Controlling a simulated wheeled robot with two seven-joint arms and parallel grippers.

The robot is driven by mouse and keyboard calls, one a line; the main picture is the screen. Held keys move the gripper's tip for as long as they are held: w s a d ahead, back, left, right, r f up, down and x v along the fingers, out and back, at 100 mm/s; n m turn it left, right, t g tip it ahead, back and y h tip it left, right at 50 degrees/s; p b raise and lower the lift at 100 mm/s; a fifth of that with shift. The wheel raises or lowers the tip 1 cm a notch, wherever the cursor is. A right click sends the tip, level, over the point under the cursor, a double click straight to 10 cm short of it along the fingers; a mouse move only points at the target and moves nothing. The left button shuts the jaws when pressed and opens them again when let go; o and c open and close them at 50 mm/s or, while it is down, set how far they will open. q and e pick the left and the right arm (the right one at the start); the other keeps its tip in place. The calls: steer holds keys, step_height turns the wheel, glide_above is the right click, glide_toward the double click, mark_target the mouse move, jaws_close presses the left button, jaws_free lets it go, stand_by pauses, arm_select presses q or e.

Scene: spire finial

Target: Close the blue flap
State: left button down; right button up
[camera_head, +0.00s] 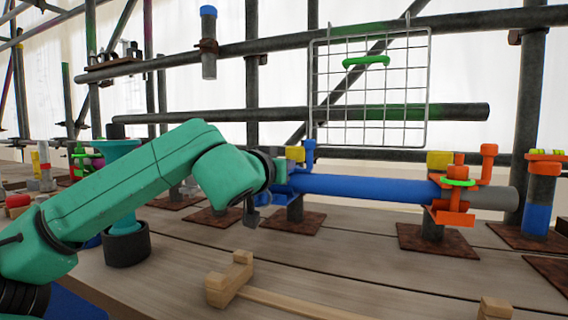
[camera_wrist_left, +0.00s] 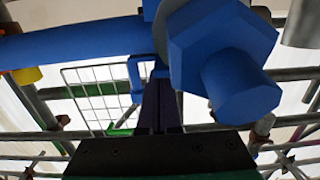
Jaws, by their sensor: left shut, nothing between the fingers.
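A blue coupler (camera_head: 284,184) sits at the left end of a horizontal blue tube (camera_head: 365,189). A blue upright part (camera_head: 309,152), likely its flap, stands up above the tube. In the left wrist view a large blue hex nut and bolt (camera_wrist_left: 228,60) fill the upper right, and a blue bracket-like part (camera_wrist_left: 138,78) shows just left of my fingers. My left gripper (camera_wrist_left: 161,100) is shut and empty, close to the blue coupler; contact cannot be told. In the head view my left wrist hides the fingers and part of the coupler. My right gripper is not in view.
An orange coupler (camera_head: 455,195) holds the tube's right end. A wire grid panel (camera_head: 370,95) with a green handle hangs behind. A wooden bar piece (camera_head: 230,280) lies in front on the plank deck. A teal spool-like stand (camera_head: 122,190) is beside my left arm.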

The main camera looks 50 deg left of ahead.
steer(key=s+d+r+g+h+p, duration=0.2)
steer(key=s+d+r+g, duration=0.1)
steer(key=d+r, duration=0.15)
arm_select(q)
steer(key=b+v, duration=0.2)
steer(key=v, duration=0.7)
steer(key=shift+s+f+b, duration=0.25)
steer(key=shift+s+b, duration=0.05)
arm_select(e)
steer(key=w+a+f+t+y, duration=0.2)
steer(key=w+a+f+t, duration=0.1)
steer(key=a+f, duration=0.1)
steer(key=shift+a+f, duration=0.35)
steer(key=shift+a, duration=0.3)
arm_select(q)
steer(key=shift+d, duration=0.15)
